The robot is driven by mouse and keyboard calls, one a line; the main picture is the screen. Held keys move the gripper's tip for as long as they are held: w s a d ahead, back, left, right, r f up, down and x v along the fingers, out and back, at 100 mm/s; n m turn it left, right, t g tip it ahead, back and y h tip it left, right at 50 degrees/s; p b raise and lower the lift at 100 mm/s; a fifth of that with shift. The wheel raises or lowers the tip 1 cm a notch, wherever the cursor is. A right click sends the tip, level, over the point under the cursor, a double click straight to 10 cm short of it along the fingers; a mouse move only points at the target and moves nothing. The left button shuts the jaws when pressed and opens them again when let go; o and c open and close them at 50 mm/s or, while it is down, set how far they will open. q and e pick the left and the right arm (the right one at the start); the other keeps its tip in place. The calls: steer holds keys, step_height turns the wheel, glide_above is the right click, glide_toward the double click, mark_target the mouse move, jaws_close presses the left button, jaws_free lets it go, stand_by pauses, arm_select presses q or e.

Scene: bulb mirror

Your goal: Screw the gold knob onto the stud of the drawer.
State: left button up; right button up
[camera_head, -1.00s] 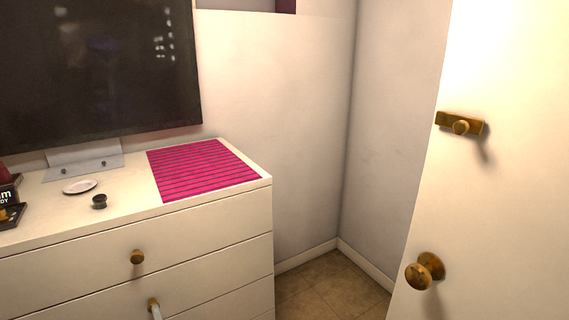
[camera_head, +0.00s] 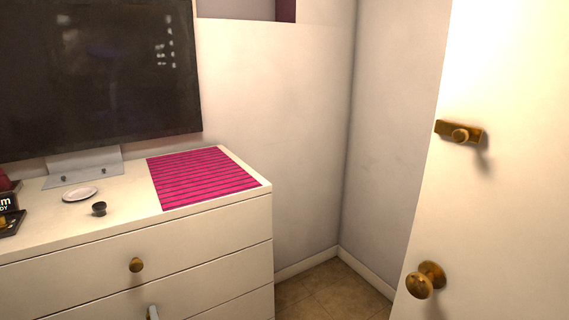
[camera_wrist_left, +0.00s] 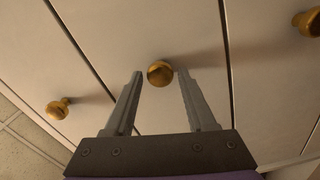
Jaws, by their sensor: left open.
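A round gold knob (camera_wrist_left: 160,73) is in the left wrist view, in front of a white drawer front. My left gripper (camera_wrist_left: 160,78) is open, its two grey fingertips on either side of this knob with small gaps. I cannot tell how deep the knob sits between them. The stud is not visible. In the head view only a pale fingertip of my left gripper (camera_head: 152,313) shows at the bottom edge, in front of the white dresser (camera_head: 215,228). The top drawer has its own gold knob (camera_head: 136,265). My right gripper is not in view.
Two other gold knobs show in the left wrist view, one left (camera_wrist_left: 58,109) and one right (camera_wrist_left: 305,22). A pink striped mat (camera_head: 203,177), a white dish (camera_head: 80,194) and a small dark object (camera_head: 99,209) lie on the dresser. A door with a gold doorknob (camera_head: 426,280) stands right.

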arm_select(q)
jaws_close()
steer(key=m, duration=0.5)
steer(key=shift+p, duration=0.3)
steer(key=shift+m, duration=0.4)
steer(key=shift+c, duration=0.4)
jaws_free()
